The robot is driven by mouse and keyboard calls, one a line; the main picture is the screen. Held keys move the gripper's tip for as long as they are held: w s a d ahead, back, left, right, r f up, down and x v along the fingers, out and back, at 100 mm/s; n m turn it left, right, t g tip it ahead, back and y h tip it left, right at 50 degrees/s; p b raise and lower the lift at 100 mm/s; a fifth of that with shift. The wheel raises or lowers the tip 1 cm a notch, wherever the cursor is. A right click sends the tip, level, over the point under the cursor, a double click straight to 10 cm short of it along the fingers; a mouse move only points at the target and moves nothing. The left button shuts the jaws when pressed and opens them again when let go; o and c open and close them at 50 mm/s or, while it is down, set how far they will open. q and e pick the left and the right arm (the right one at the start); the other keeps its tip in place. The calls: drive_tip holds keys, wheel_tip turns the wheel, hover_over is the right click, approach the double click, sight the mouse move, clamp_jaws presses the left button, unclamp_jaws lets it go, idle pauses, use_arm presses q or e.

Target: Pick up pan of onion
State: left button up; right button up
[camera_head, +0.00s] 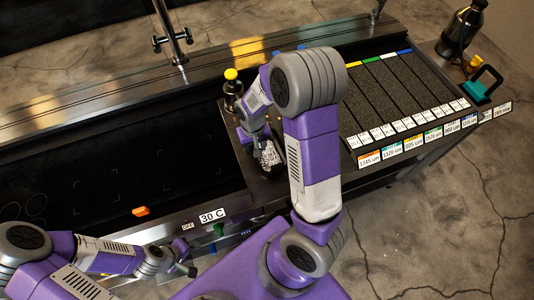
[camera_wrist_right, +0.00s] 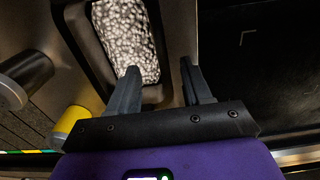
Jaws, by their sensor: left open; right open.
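The pan of onion (camera_wrist_right: 78,28) is a dark tray filled with chopped white bits (camera_wrist_right: 125,38) in the right wrist view. In the head view the white onion (camera_head: 268,155) shows partly behind my right arm. My right gripper (camera_wrist_right: 160,82) is open and empty at the pan's near right corner. One finger overlaps the onion and the other lies to the right of the pan's rim; I cannot tell whether they touch it. My left gripper (camera_head: 184,270) is low at the counter's front edge, away from the pan, and open.
The black griddle (camera_head: 110,170) lies left of the pan, with an orange block (camera_head: 140,211) near its front edge. A yellow-capped bottle (camera_head: 231,82) stands behind the pan, near my right wrist. Labelled sanding-grit strips (camera_head: 400,95) fill the right side.

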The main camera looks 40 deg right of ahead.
sight(268, 152)
drive_tip(key=f, duration=0.3)
drive_tip(key=s+f, duration=0.1)
drive_tip(key=f, duration=0.1)
drive_tip(key=shift+a+b, duration=0.25)
drive_tip(key=shift+b, duration=0.05)
drive_tip(key=shift+w+f, duration=0.1)
drive_tip(key=shift+f, duration=0.35)
clamp_jaws()
